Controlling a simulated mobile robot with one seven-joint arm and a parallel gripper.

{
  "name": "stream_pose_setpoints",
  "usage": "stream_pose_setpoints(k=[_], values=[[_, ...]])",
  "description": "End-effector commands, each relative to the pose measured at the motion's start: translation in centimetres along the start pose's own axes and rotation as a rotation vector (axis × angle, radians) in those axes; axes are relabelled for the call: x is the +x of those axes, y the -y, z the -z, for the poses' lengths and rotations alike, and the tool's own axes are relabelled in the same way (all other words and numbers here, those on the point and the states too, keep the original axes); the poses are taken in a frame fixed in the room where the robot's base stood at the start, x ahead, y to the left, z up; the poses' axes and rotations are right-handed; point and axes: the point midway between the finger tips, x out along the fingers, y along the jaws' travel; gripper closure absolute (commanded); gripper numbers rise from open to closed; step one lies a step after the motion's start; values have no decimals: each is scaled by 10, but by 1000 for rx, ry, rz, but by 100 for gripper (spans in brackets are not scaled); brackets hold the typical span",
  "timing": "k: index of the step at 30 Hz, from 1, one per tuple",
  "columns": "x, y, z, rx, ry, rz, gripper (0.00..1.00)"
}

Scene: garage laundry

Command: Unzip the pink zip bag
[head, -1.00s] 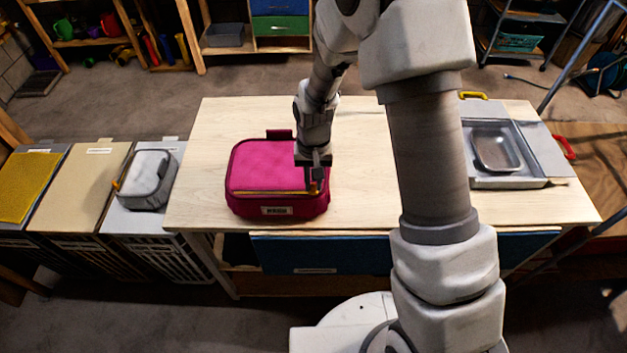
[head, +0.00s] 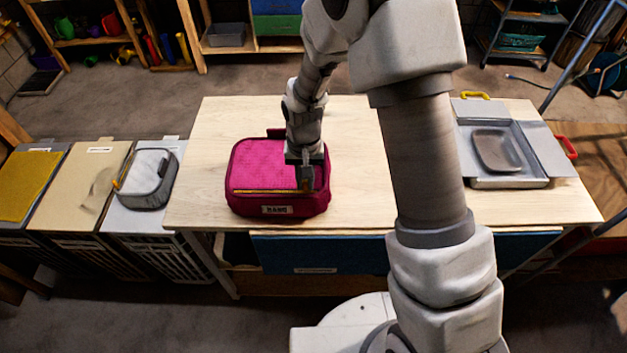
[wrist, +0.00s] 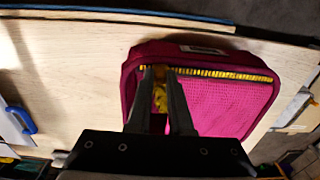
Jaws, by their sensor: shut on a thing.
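The pink zip bag (head: 265,165) lies on the pale wooden table near its front edge, with a small label on its front side. A yellow zip line (head: 260,191) runs along the front of its top; it also shows in the wrist view (wrist: 220,73). My gripper (head: 305,187) points down at the right part of this zip. In the wrist view my gripper (wrist: 160,72) is shut on the yellow zip pull (wrist: 160,96), which shows between the fingers. The fingers hide part of the zip, and I cannot tell how far it is parted.
A grey open case (head: 510,182) with a tray inside stands at the table's right. A grey pouch (head: 148,178) lies on a bin lid left of the table. The tabletop (head: 365,150) between bag and case is clear, apart from my arm above.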

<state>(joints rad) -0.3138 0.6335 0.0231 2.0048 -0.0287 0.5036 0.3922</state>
Motion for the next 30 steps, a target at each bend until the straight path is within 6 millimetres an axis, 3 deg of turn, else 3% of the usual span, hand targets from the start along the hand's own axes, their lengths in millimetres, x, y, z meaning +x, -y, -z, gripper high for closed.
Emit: stream_pose_setpoints(k=[9,16,22,30], values=[[3,86,0,-8,-3,2,100],[2,139,0,-6,-3,2,100],[1,165,0,-2,-1,1,100],[0,173,0,-1,-1,1,100]])
